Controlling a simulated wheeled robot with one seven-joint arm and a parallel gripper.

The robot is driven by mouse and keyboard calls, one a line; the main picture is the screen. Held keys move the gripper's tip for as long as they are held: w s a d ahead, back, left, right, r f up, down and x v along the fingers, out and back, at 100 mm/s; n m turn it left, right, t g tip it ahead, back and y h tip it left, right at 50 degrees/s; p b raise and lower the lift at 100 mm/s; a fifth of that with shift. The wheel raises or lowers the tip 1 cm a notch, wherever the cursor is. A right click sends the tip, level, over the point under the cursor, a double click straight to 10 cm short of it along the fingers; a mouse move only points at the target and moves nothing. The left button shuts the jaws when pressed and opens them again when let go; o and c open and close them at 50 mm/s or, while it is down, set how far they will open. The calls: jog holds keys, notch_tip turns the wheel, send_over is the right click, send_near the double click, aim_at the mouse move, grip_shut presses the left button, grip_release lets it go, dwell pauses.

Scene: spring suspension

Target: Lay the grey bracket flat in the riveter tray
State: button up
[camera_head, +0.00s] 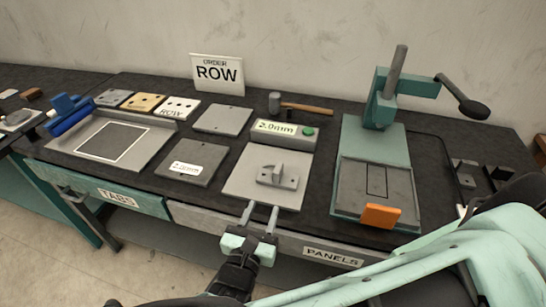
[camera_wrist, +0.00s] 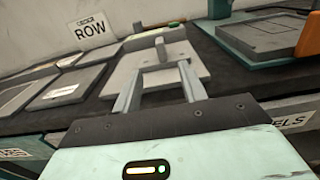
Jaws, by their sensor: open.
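The grey bracket (camera_head: 278,176), a flat base with an upright tab, sits on a light grey square plate (camera_head: 240,187) near the front of the bench. It also shows in the wrist view (camera_wrist: 160,50) beyond my fingers. My gripper (camera_head: 261,206) is open and empty at the front edge of that plate, just in front of the bracket and apart from it. The riveter tray (camera_head: 347,206) is the grey bed at the foot of the green riveter (camera_head: 372,140), to the right. It has a marked rectangle and an orange block (camera_head: 381,216) at its front.
A 2.0mm gauge block (camera_head: 283,134) stands behind the plate, with a hammer (camera_head: 300,107) behind it. Grey panels (camera_head: 190,160) lie to the left. The riveter's lever (camera_head: 463,97) overhangs at the right. Drawers labelled TABS and PANELS (camera_head: 333,257) are below the bench edge.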

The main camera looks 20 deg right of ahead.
jog(key=b, duration=0.1)
send_near(281, 163)
jog(key=x, duration=0.5)
jog(key=shift+a+f, duration=0.15)
jog(key=shift+f, duration=0.15)
jog(key=b+x, duration=0.1)
jog(key=x, duration=0.4)
jog(key=shift+w+f+b, duration=0.1)
jog(key=shift+b, duration=0.3)
grip_shut()
